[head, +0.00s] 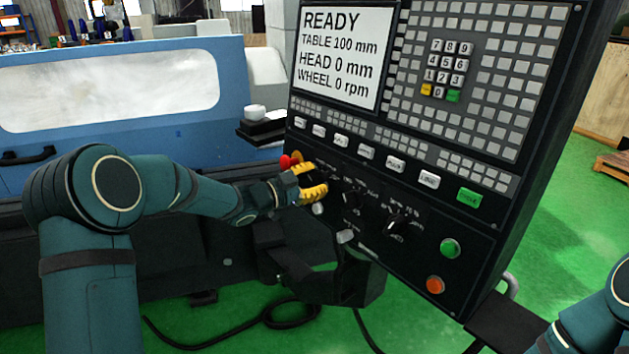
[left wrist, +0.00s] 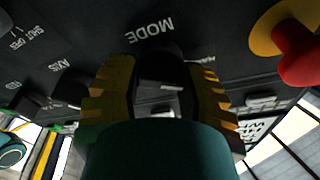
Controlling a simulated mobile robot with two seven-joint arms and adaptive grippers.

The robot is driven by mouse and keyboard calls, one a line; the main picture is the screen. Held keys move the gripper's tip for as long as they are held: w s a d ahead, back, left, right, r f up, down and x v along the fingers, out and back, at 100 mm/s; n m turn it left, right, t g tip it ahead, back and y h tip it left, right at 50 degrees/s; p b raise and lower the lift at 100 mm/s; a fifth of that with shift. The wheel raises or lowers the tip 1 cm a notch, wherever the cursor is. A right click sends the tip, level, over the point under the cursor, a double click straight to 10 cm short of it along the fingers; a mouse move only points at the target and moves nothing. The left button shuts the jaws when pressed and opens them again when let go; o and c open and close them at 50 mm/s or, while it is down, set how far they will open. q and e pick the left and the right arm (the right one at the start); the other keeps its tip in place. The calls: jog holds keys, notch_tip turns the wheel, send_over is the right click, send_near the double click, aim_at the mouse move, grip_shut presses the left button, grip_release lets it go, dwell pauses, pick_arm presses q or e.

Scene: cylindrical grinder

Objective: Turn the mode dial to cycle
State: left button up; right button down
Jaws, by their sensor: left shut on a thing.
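The mode dial (left wrist: 160,75) is a black knob below the white word MODE, which shows upside down in the left wrist view. My left gripper (head: 312,183) has yellow ridged fingers at the left part of the black control panel (head: 480,240). In the left wrist view the fingers of this gripper (left wrist: 160,92) lie on both sides of the dial, shut on it. The fingers hide most of the dial in the head view, and I cannot read which setting it points to. My right gripper is out of view.
A red emergency-stop button (head: 288,160) on yellow sits close beside my left gripper; it also shows in the left wrist view (left wrist: 300,50). Two more black dials (head: 352,198) (head: 398,224) lie to the right. Green (head: 449,248) and orange (head: 435,285) buttons are lower right. The screen (head: 342,52) reads READY.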

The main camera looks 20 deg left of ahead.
pick_arm(q)
jog(key=shift+m, duration=0.3)
jog(key=m+b, duration=0.2)
jog(key=shift+m+g, duration=0.4)
jog(key=m+b, duration=0.1)
jog(key=m, duration=0.2)
jog(key=shift+g, duration=0.3)
jog(key=m+g+b, duration=0.1)
jog(key=m, duration=0.3)
jog(key=shift+d+m, duration=0.1)
jog(key=shift+m, duration=0.3)
jog(key=m, duration=0.2)
jog(key=m+b, duration=0.1)
jog(key=m, duration=0.2)
jog(key=shift+f+g+y, duration=0.1)
jog(key=shift+g+y, duration=0.2)
jog(key=shift+y, duration=0.1)
jog(key=shift+m, duration=0.3)
jog(key=o, duration=1.2)
